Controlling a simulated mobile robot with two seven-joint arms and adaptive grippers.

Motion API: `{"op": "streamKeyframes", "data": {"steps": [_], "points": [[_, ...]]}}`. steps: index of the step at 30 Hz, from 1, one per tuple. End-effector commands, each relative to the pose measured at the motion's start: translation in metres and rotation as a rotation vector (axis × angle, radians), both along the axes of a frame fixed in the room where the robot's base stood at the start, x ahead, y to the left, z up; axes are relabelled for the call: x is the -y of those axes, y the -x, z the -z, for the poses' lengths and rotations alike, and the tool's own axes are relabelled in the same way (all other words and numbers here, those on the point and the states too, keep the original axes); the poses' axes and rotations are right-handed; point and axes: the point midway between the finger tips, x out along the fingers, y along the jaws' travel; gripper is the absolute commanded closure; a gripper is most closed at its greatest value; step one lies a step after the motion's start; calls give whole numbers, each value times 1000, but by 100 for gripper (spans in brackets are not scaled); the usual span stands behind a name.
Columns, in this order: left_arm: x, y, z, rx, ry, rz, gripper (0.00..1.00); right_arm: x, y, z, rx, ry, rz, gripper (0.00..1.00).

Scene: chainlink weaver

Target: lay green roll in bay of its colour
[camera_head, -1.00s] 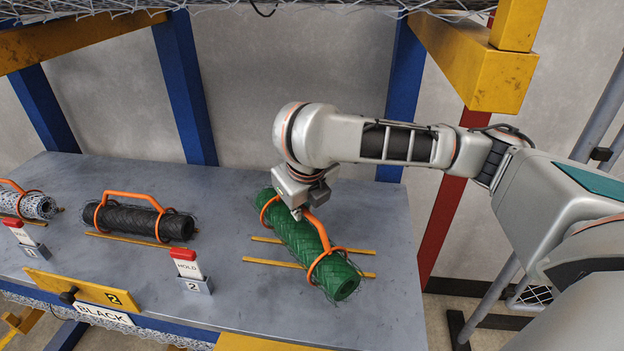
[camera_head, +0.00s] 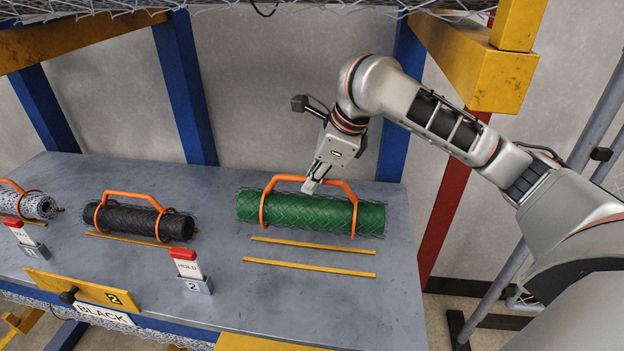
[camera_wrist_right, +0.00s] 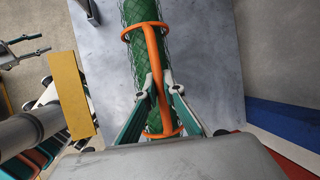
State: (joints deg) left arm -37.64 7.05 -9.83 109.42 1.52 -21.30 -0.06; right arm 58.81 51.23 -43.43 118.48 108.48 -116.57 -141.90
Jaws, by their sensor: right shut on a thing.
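The green mesh roll (camera_head: 292,215) with its orange handle (camera_head: 341,185) is at the right of the bench, nearly level and side-on in the head view. My right gripper (camera_head: 312,186) is shut on the handle's top bar. The wrist view shows its fingertips (camera_wrist_right: 160,85) closed around the orange bar, with the green mesh (camera_wrist_right: 142,62) below. Two yellow strips (camera_head: 310,254) form an empty bay in front of the roll, nearly parallel to it. Whether the roll touches the bench is hard to tell.
A black roll (camera_head: 140,223) lies on yellow strips left of the green one, and a grey-white roll (camera_head: 38,206) lies farther left. Red-topped HOLD markers (camera_head: 188,266) and a BLACK label (camera_head: 104,314) are near the front edge. A yellow beam (camera_head: 478,70) hangs at upper right.

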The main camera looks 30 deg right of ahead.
Motion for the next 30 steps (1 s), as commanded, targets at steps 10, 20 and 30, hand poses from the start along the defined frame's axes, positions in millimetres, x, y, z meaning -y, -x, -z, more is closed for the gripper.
{"op": "streamKeyframes", "data": {"steps": [10, 20, 30], "points": [[4, -2, -2, 3, 10, -7, 61, 1, 0, 17, 1, 0, -11, 100], [19, -12, 7, 48, 29, 30, 61, 0, -1, 50, 3, -2, -11, 100], [24, -15, 29, 60, 33, 39, 61, 0, -1, 74, 2, -2, -12, 100]]}}
